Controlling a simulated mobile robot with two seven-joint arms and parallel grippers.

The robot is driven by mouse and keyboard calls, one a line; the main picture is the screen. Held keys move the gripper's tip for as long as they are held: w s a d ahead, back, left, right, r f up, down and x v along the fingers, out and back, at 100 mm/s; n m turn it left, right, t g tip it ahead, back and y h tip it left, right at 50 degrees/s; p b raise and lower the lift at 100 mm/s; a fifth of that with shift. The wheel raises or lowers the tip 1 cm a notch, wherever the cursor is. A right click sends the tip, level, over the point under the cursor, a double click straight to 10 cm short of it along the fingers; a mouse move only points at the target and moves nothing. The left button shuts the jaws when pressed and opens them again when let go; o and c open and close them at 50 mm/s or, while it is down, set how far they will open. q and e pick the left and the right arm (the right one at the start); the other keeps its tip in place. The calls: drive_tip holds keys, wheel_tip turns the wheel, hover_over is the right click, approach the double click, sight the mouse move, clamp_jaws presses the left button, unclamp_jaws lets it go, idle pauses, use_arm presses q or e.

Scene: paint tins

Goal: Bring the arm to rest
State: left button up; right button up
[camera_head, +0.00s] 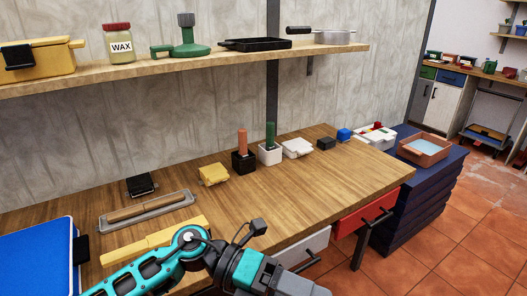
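My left arm (151,273), teal with grey and black joints, comes in along the bottom from the left and is bent in front of the workbench's near edge. Its wrist end (248,270) points right and down, with a black bracket and cable on top. The grey end part runs down to the bottom edge of the picture, below the white drawer. The fingers do not show, so I cannot tell whether they are open or hold anything. My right arm and gripper are not in view.
The workbench (275,205) holds two small pots with red and green upright pieces, boxes, a long tray (147,211) and a blue case (38,262). A red drawer (365,214) juts out at the right front. A shelf (215,60) hangs above. Tiled floor lies right.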

use_arm(q)
drive_tip(key=w+a+r+n+t+h, duration=0.2)
drive_tip(key=w+r+n+t+h, duration=0.3)
drive_tip(key=n+t, duration=0.8)
drive_tip(key=w+a+f+n+t+y+p, duration=0.1)
drive_tip(key=w+a+f+n+t+y, duration=0.1)
drive_tip(key=a+n+t, duration=0.3)
drive_tip(key=w+a+f+n+t+y, duration=0.1)
drive_tip(key=f+n+t+y, duration=0.15)
drive_tip(key=n, duration=0.45)
drive_tip(key=s+a+f+n+g+y, duration=0.1)
drive_tip(key=s+a+f+n+y, duration=0.2)
drive_tip(key=f, duration=0.4)
drive_tip(key=s+a+f+n+g+y, duration=0.1)
drive_tip(key=s+a+f+n+y, duration=0.3)
drive_tip(key=a+f+n+y, duration=0.2)
drive_tip(key=s+a+f+n+g+y+p, duration=0.1)
drive_tip(key=s+a+f+n+y, duration=0.2)
drive_tip(key=a+f+n, duration=0.3)
drive_tip(key=shift+s+a+f+n+g+y, duration=0.4)
drive_tip(key=shift+f+n+y, duration=0.3)
drive_tip(key=shift+f, duration=0.25)
drive_tip(key=shift+c, duration=0.2)
